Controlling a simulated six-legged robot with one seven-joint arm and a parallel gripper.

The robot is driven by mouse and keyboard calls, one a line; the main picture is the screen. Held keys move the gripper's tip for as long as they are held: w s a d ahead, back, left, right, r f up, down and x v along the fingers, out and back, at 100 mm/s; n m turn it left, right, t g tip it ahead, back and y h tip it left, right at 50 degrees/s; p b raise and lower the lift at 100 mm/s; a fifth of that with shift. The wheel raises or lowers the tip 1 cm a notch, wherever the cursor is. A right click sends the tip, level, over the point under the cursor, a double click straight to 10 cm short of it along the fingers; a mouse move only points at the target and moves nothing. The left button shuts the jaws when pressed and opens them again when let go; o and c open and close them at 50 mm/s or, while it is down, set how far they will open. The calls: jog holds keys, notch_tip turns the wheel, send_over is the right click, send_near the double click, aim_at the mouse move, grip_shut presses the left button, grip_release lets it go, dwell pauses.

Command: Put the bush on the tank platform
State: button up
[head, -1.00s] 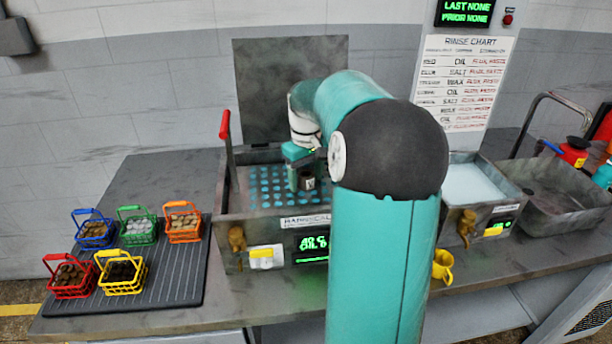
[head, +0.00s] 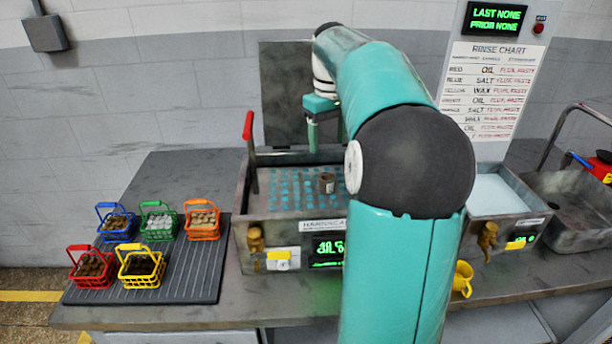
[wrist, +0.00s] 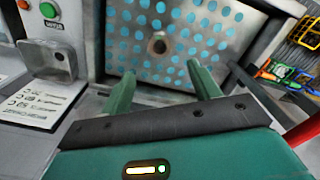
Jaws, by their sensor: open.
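The bush also shows in the wrist view (wrist: 158,45), seen from above, on the perforated platform (wrist: 130,15). My gripper (head: 322,130) is above and behind the bush, apart from it. In the wrist view my gripper (wrist: 162,85) has its two green fingers spread, with nothing between them.
A red-handled lever (head: 249,130) rises at the tank's left. Several coloured baskets of parts stand on a ribbed black mat (head: 205,280) to the left. A second tank (head: 495,192) with pale liquid, a yellow mug (head: 462,278) and a grey basin (head: 565,215) are to the right.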

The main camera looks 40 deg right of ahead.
jog(key=s+a+t+h, duration=0.1)
jog(key=s+a, duration=0.1)
jog(key=a, duration=0.7)
jog(key=s+a+t, duration=0.1)
jog(key=s+a, duration=0.1)
jog(key=a, duration=0.7)
jog(key=s+a+f+t, duration=0.1)
jog(key=s+a+f, duration=0.3)
jog(key=s+a, duration=0.2)
jog(key=s+a+f+n+t+y, duration=0.1)
jog(key=s+a+f+t, duration=0.1)
jog(key=s+a, duration=0.4)
jog(key=shift+s+a+f+t, duration=0.25)
jog(key=shift+a+f+t, duration=0.05)
jog(key=shift+a+f, duration=0.5)
jog(key=shift+c, duration=0.4)
jog(key=c, duration=0.5)
jog(key=shift+o, duration=0.2)
jog(key=shift+d, duration=0.15)
jog(key=shift+d, duration=0.15)
